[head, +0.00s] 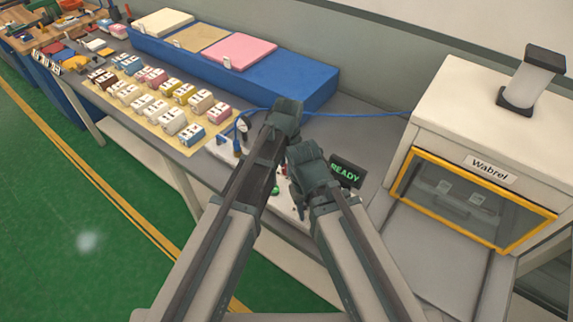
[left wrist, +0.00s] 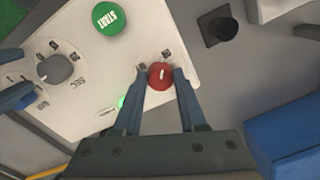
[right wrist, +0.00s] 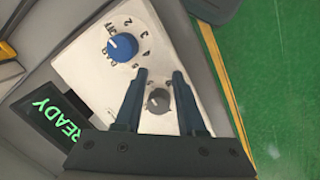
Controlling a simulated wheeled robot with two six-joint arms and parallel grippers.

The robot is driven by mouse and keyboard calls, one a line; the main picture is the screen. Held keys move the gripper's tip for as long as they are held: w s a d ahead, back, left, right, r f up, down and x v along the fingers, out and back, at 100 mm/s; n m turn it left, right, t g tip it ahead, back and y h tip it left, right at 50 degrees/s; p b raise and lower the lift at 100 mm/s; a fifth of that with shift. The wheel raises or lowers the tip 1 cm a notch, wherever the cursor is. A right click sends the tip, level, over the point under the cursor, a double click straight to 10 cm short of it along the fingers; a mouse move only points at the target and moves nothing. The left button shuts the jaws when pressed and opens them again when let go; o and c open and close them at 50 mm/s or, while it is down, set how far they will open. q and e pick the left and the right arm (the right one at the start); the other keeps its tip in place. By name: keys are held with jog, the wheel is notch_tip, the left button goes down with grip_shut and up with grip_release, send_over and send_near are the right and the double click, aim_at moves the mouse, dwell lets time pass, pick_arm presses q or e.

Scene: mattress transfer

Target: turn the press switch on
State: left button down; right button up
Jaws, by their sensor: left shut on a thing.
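The white control panel (left wrist: 140,38) shows in the left wrist view with a red knob (left wrist: 161,76), a green START button (left wrist: 109,18), a grey dial (left wrist: 55,69) and a small lit green lamp (left wrist: 121,102). My left gripper (left wrist: 158,70) is shut on the red knob, one finger on each side. The knob's white mark points nearly straight up in that view. In the right wrist view, my right gripper (right wrist: 159,75) is open, its fingers on either side of the grey dial (right wrist: 158,101). A blue dial (right wrist: 121,47) lies beyond them. In the head view, my arms hide most of the panel.
A display reading READY (head: 344,173) stands beside the panel. The press marked Wabrel (head: 460,115), with a yellow-framed window, is at the right. A blue block (head: 290,80) with pads lies behind, and a mat (head: 180,145) with several small blocks is at the left.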

pick_arm(q)
jog(key=shift+m, duration=1)
jog(key=shift+c, duration=2.3)
grip_release()
notch_tip(320, 180, up, 14)
jog(key=p, duration=1.3)
jog(key=shift+s+p, duration=0.3)
jog(key=shift+p, duration=0.1)
pick_arm(e)
notch_tip(320, 180, up, 14)
pick_arm(q)
jog(key=shift+f, duration=0.15)
pick_arm(e)
jog(key=shift+f, duration=0.15)
